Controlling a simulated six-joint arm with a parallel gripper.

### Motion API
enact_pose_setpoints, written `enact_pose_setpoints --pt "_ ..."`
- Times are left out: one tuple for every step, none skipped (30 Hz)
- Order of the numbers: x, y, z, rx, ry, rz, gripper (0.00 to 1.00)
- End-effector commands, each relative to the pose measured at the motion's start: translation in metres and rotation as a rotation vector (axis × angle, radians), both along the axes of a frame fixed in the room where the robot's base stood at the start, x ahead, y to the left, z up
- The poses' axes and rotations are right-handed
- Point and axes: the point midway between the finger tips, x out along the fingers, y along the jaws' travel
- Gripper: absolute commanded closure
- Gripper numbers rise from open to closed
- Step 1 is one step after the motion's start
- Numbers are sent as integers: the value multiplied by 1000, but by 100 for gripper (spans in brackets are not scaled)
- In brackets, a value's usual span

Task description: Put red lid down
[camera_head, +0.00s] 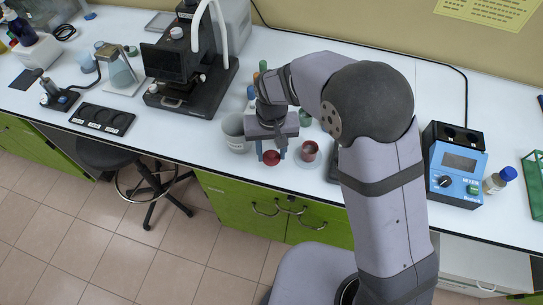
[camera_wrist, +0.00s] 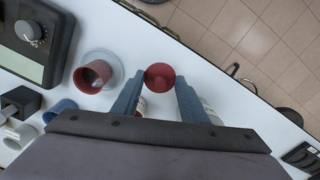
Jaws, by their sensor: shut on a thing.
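The red lid (camera_head: 271,158) is held between the fingertips of my gripper (camera_head: 271,152), near the front edge of the bench. In the wrist view the red lid (camera_wrist: 160,77) is round, with its hollow side partly showing, between the two blue-grey fingers of my gripper (camera_wrist: 160,83). I cannot tell how high above the bench it is.
A grey-white beaker (camera_head: 236,132) stands just left of my gripper. A black instrument (camera_head: 187,65) is further left, and a blue device (camera_head: 456,165) is to the right. Blue cups (camera_wrist: 58,110) and white cups (camera_wrist: 20,136) are nearby. Bare bench shows left of the beaker.

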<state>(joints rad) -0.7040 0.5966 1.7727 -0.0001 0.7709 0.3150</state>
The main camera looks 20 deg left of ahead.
Motion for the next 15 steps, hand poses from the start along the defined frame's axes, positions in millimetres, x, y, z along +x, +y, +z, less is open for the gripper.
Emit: enact_pose_setpoints --pt "-1 -1 -5 -4 4 0 81" --pt "-1 -1 -8 -4 4 0 81" --pt "-2 -1 -13 -5 6 0 81" --pt "-1 -1 -17 -4 5 0 81" --pt "-1 -1 -20 -4 4 0 81" --pt "-1 -1 -25 -4 5 0 81" --pt "-1 -1 -27 -2 3 0 81" --pt "-1 -1 -29 -2 2 0 81" --pt "-1 -1 -32 -2 3 0 81" --pt "-1 -1 -33 -2 2 0 81" --pt "-1 -1 -33 -2 2 0 81" --pt "-1 -1 -34 -2 1 0 81" --pt "-1 -1 -34 -1 2 0 81" --pt "-1 0 -34 0 1 0 81" --pt "-1 0 -34 0 1 0 81"
